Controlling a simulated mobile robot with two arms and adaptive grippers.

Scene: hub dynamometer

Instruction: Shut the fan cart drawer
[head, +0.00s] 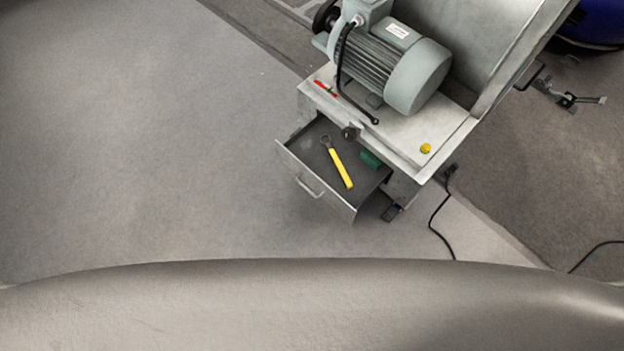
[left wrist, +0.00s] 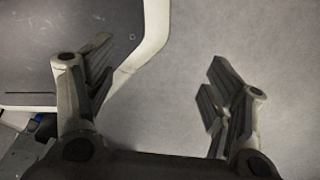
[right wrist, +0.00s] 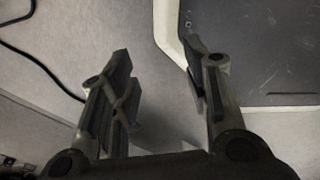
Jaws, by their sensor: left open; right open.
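The fan cart (head: 405,135) stands at the upper right of the head view with a grey motor on its top. Its drawer (head: 322,200) is pulled out toward the lower left, with a handle (head: 310,188) on its front. A yellow-handled tool (head: 341,168) and a green item (head: 371,159) lie in the drawer. Neither gripper shows in the head view. My left gripper (left wrist: 155,85) is open and empty in the left wrist view, over grey floor. My right gripper (right wrist: 160,80) is open and empty in the right wrist view. The drawer is not recognisable in either wrist view.
The motor (head: 390,60) sits on the cart's top beside a large sloping grey panel (head: 495,45). A black cable (head: 435,222) lies on the floor right of the drawer. The floor (head: 130,140) left of the cart is clear. A blue object (head: 598,22) is at the top right.

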